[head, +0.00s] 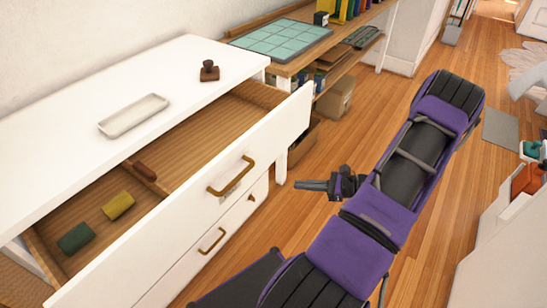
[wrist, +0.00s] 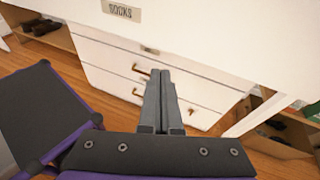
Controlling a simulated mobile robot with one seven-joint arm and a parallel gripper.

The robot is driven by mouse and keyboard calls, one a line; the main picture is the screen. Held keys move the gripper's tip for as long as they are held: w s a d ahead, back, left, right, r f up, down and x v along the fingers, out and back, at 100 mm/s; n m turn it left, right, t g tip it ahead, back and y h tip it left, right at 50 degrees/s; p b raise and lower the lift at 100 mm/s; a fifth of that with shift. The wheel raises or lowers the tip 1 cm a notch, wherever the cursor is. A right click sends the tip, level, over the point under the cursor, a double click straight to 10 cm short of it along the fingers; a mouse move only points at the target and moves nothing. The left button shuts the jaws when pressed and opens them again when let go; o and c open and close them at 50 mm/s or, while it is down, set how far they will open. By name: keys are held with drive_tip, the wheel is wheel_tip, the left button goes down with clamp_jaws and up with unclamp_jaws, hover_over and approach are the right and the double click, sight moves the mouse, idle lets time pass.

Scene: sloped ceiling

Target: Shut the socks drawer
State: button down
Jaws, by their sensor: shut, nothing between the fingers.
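The socks drawer (head: 285,122) is the upper drawer of a white dresser and is pulled out, with its wooden inside showing. Rolled socks in green (head: 76,237), yellow (head: 118,205) and brown lie in it. Its front has a brass handle (head: 232,176). In the wrist view a "SOCKS" label (wrist: 121,11) shows on the white front, while the handle is out of view. My gripper (head: 298,185) is shut and empty, to the right of the drawer front in the head view. In the wrist view its fingers (wrist: 163,78) point toward the dresser; contact cannot be told.
Lower drawers with brass handles (head: 212,241) look closed. The dresser top (head: 140,75) bears a white tray (head: 134,116) and a brown stamp (head: 209,71). A wooden shelf unit (head: 345,40) stands beyond the dresser. Wooden floor (head: 370,120) is clear beside my arm; white furniture (head: 500,240) stands at right.

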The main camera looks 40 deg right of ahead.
wheel_tip(320, 180, up, 2)
drive_tip(key=d+m+t+h, duration=0.2)
drive_tip(key=m+t+h, duration=0.1)
drive_tip(key=m+t, duration=0.15)
drive_tip(key=b, duration=0.1)
approach(266, 152)
drive_tip(key=shift+t, duration=0.35)
drive_tip(key=x, duration=0.6)
drive_tip(key=shift+w+a+f, duration=0.3)
drive_tip(key=shift+w, duration=0.05)
drive_tip(key=shift+w, duration=0.1)
